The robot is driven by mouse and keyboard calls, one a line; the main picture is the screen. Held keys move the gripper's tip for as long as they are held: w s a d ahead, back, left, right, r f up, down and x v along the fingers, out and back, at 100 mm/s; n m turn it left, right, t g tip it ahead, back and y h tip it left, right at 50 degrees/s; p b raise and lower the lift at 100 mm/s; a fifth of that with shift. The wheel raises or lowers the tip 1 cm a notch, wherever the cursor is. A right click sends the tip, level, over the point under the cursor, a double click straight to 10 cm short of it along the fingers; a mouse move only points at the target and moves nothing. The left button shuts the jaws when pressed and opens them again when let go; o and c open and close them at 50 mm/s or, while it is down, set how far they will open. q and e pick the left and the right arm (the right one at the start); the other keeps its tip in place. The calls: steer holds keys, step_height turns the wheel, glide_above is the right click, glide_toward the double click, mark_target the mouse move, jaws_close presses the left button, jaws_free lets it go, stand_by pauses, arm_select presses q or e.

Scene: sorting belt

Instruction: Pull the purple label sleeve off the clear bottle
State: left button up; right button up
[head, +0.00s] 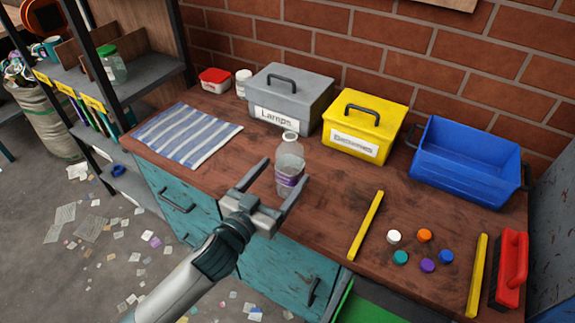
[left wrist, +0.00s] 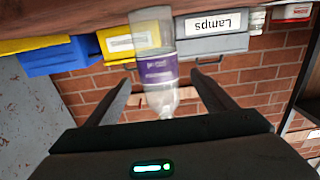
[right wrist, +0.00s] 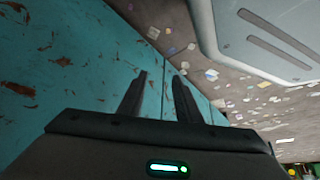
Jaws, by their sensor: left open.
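The clear bottle (head: 290,149) stands upright near the front edge of the wooden bench. Its purple label sleeve (head: 287,181) is around its lower part; the left wrist view shows the bottle (left wrist: 152,32) upside down, with the sleeve (left wrist: 158,69) still on it. My left gripper (head: 284,168) is open, its fingers pointing at the bottle from the front, one to each side in the left wrist view. I cannot tell whether either finger touches it. My right gripper (right wrist: 160,76) shows only in the right wrist view, open and empty, near teal cabinet fronts.
Behind the bottle stand a grey box (head: 297,92) marked Lamps, a yellow box (head: 377,112) and a blue bin (head: 465,158). A striped cloth (head: 187,135) lies left. Several caps, yellow strips (head: 366,225) and a red-handled brush (head: 512,258) lie right.

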mark_target(282, 175)
arm_select(q)
steer(key=shift+x, duration=1.7)
